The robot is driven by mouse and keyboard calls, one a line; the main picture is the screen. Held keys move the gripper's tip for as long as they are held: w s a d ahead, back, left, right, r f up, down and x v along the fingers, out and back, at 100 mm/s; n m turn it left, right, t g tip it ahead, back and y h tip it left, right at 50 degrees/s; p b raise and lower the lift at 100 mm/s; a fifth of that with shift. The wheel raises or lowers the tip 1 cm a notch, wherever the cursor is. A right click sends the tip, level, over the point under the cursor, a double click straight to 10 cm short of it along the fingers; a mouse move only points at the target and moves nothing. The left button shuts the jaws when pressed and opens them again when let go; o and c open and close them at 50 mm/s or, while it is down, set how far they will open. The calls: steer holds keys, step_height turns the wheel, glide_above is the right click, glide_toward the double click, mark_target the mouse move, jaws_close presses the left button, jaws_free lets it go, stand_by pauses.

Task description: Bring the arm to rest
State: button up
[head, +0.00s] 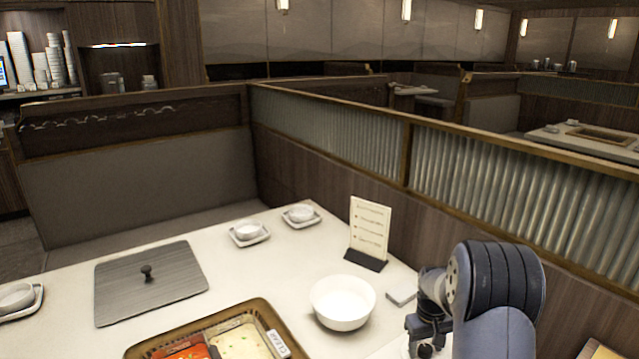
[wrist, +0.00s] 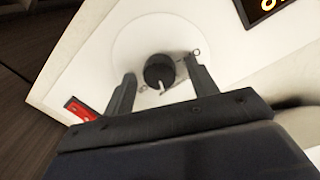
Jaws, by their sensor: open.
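My gripper (wrist: 160,69) shows in the wrist view with its two dark fingers apart. Nothing is held between them. Beyond the fingers is a dark round knob-like part with a light pointer on a white round surface; I cannot tell whether the fingers touch it. In the head view my arm (head: 492,285) is folded at the lower right, beside the table (head: 230,262). Its lower end is cut off by the frame edge, and the fingers cannot be made out there.
A wooden tray (head: 262,306) with packets, a grey lid (head: 150,283) and small bowls on saucers occupy the table. A booth partition (head: 340,143) runs behind.

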steer(key=n, duration=0.4)
steer(key=shift+p, duration=0.4)
steer(key=shift+r, duration=0.75)
